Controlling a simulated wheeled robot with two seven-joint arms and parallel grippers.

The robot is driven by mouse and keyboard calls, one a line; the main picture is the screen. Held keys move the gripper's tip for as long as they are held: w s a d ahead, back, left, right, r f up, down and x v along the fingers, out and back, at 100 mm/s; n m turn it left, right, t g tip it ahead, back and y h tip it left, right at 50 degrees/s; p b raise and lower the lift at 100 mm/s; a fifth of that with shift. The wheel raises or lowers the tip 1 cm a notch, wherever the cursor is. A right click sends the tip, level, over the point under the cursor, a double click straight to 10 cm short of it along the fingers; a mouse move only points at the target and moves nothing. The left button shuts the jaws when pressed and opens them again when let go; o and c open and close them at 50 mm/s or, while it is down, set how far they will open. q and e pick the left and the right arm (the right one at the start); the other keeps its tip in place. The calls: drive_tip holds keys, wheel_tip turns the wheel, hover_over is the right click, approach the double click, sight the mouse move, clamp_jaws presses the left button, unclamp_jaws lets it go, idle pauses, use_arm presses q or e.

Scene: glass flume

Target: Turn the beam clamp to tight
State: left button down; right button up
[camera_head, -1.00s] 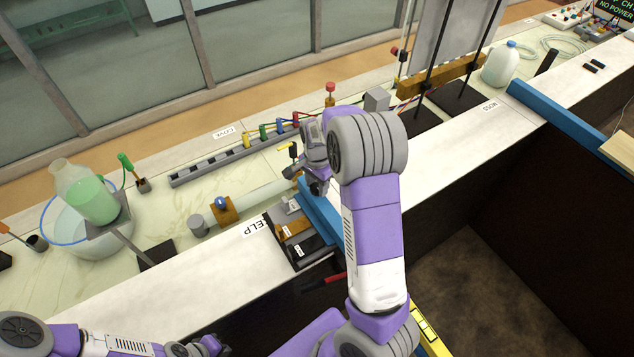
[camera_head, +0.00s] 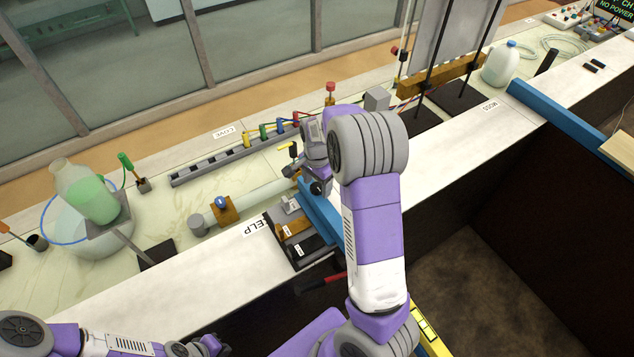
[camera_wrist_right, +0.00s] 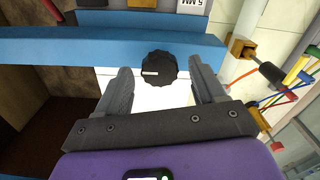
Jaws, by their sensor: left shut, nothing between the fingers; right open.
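The beam clamp is a black ribbed knob (camera_wrist_right: 158,69) on the blue beam (camera_wrist_right: 60,52), with a pale pointer line running roughly sideways across its face. In the head view the blue beam (camera_head: 322,212) crosses the white ledge, partly behind my right arm. In the right wrist view my right gripper (camera_wrist_right: 161,66) is open, with one finger on each side of the knob and a visible gap to each. In the head view my right gripper (camera_head: 303,180) is at the beam, its fingers mostly hidden. My left gripper (camera_head: 208,347) is shut and empty at the bottom left edge.
A dark tray with labelled blocks (camera_head: 292,232) lies left of the beam on the ledge. A pale tube (camera_head: 262,196), a row of coloured plugs (camera_head: 265,132) and a basin with a green-filled bottle (camera_head: 88,195) stand beyond. A second blue beam (camera_head: 560,115) lies at right.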

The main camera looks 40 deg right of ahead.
sight(317, 186)
wheel_tip(317, 186, up, 7)
drive_tip(key=shift+r, duration=0.2)
idle(0.6)
